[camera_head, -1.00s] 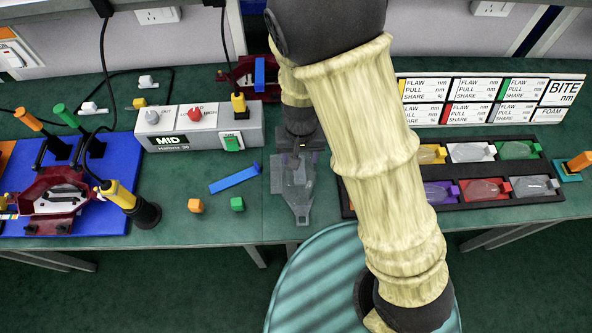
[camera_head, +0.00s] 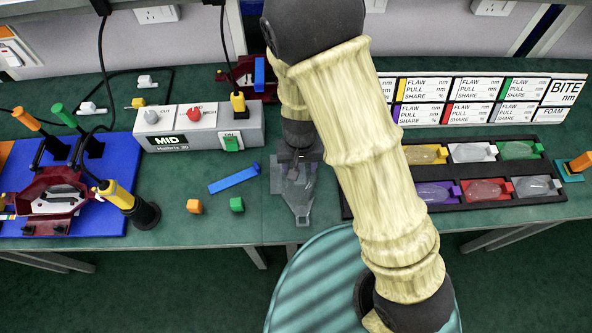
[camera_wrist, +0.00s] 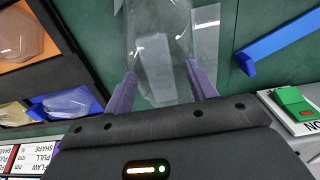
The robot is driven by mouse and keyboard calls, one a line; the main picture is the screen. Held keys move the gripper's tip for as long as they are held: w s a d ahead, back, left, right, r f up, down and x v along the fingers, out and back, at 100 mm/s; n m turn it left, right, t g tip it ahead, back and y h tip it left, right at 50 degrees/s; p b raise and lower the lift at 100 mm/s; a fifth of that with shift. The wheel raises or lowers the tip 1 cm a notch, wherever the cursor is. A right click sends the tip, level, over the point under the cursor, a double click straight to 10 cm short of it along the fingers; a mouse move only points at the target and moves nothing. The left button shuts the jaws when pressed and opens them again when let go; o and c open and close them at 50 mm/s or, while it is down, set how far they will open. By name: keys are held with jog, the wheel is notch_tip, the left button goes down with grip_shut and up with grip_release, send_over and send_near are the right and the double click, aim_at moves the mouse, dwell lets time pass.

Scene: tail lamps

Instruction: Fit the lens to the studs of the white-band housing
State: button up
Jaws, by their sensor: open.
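A clear, tapered lens (camera_head: 299,203) lies on the green bench left of the black tray, its narrow end toward the front edge. In the wrist view the lens (camera_wrist: 158,35) lies between the two purple fingers of my gripper (camera_wrist: 161,72). My gripper (camera_head: 297,158) is open, low over the rear end of the lens; I cannot tell whether a finger touches it. A dark red housing (camera_head: 38,193) with a white part inside sits on the blue board at the left. I cannot make out its studs or tell which housing has the white band.
The black tray (camera_head: 346,206) at the right holds several clear pieces in coloured compartments. Yellow-handled tools hang on cables.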

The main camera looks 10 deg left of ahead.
aim_at(300, 168)
jog(key=shift+f, duration=0.25)
jog(key=c, duration=1.1)
notch_tip(300, 168, up, 10)
jog(key=p, duration=0.2)
jog(key=shift+r, duration=0.25)
